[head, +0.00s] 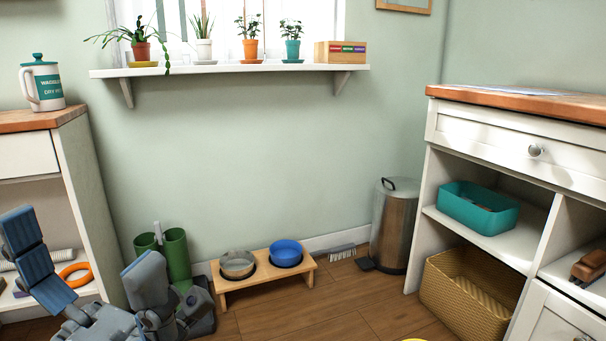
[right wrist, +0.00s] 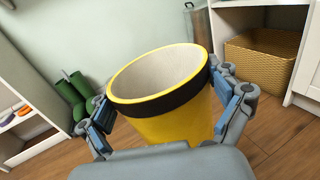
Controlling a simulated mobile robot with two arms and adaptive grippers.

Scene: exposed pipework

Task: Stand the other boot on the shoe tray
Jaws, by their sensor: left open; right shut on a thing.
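Only a yellow sliver (head: 413,339) shows at the bottom edge of the head view. My left gripper (head: 88,255) is open and empty at the lower left of the head view. I cannot make out the shoe tray clearly; a dark surface near the left gripper may be part of it.
Green boots (head: 178,257) stand by the wall behind my left gripper, also in the right wrist view (right wrist: 72,95). A wooden feeder (head: 230,293) with two bowls, a brush (head: 342,252) and a bin (head: 394,225) line the wall. Shelves flank both sides. The middle floor is clear.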

